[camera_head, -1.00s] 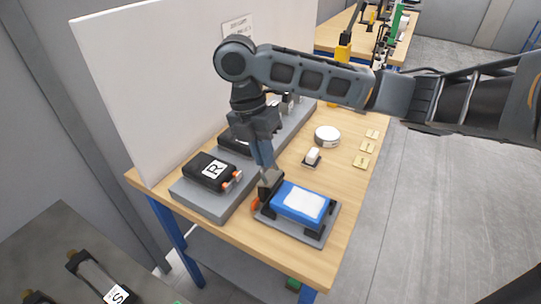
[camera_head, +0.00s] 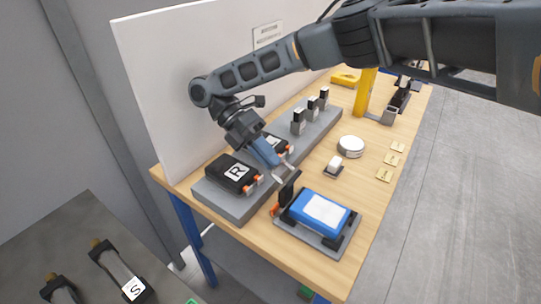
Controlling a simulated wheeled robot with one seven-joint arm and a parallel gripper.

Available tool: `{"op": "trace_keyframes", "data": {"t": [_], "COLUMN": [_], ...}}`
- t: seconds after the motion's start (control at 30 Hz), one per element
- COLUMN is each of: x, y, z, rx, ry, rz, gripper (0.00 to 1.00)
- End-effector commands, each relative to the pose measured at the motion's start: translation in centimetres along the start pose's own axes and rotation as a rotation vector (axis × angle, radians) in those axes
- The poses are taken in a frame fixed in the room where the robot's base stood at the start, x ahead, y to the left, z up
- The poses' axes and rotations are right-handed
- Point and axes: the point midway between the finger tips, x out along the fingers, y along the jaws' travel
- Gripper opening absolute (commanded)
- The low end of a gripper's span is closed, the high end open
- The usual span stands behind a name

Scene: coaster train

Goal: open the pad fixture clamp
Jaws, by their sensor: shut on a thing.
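The pad fixture (camera_head: 340,246) is a grey plate near the table's front edge, with a blue pad (camera_head: 312,211) with a white top lying in it. Its clamp (camera_head: 288,189) is a black arm at the plate's left side, with an orange part (camera_head: 275,210) at its base. The clamp arm stands up at a tilt, clear of the pad's top. My gripper (camera_head: 284,172) comes down from the upper left, its fingertips shut on the upper end of the clamp arm. The exact contact is small and partly hidden.
A grey block left of the fixture carries a black unit marked R (camera_head: 232,173) and several upright pieces. A small white block (camera_head: 335,164), a round white tin (camera_head: 351,146) and tan tags (camera_head: 391,159) lie behind the fixture. A white panel (camera_head: 190,75) stands at the left.

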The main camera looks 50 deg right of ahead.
Motion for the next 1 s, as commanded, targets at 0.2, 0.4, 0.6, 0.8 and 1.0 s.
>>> {"op": "trace_keyframes", "data": {"t": [0.2,0.4,0.6,0.8,1.0], "x": [0.07,0.14,0.2,0.14,0.08], "y": [0.29,0.34,0.36,0.33,0.3], "z": [-0.02,-0.01,-0.02,-0.01,0.0], "rx": [0.0,-0.001,-0.001,-0.001,-0.001], "ry": [0.0,0.0,0.0,0.0,0.0], "rz": [-0.031,-0.035,-0.035,-0.034,-0.034], "gripper": [0.0,0.0,0.12,0.31,0.36]}}
